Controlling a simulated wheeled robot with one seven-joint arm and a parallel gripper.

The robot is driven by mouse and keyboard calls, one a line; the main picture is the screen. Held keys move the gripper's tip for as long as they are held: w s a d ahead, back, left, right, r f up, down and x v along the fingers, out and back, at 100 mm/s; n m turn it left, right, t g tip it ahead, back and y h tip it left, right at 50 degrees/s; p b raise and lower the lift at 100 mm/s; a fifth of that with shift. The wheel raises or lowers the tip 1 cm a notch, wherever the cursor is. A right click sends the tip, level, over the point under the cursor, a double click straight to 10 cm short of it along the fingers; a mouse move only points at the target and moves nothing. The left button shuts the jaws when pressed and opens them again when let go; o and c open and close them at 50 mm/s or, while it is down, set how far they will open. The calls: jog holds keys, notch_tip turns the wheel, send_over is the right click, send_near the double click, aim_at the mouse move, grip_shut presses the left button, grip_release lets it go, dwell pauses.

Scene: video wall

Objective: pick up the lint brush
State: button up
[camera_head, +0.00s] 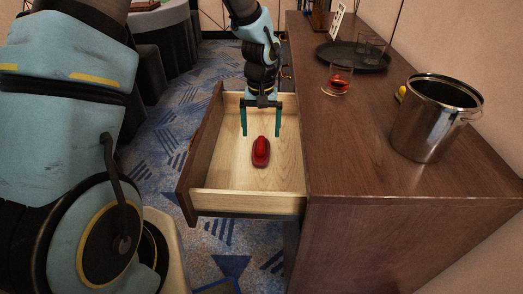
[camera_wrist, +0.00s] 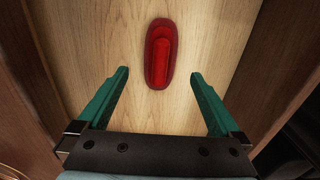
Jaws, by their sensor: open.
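The red lint brush (camera_head: 261,152) lies on the light wooden bottom of an open drawer (camera_head: 227,198). In the wrist view the brush (camera_wrist: 161,55) lies lengthwise, ahead of and between the lines of my two fingers. My gripper (camera_head: 261,134) is open and empty, pointing down into the drawer, just behind the brush as the head view shows it. In the wrist view the green fingertips of my gripper (camera_wrist: 160,75) stand wide apart, one to each side of the brush's near end. Neither finger appears to touch the brush.
The drawer's walls surround the brush. The dark wooden cabinet (camera_head: 350,140) to the right carries a metal bucket (camera_head: 424,125), a glass with red drink (camera_head: 337,80), a black tray (camera_head: 340,53) with glasses and a small yellow object (camera_head: 401,93). A draped table (camera_head: 160,20) stands at the back left.

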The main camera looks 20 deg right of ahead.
aim_at(261, 142)
jog(key=shift+w+f+p, duration=0.1)
jog(key=shift+f+p, duration=0.6)
jog(key=shift+f, duration=2.4)
jog(key=c, duration=1.4)
notch_tip(261, 142, up, 10)
jog(key=shift+r+b, duration=0.1)
jog(key=shift+b, duration=0.6)
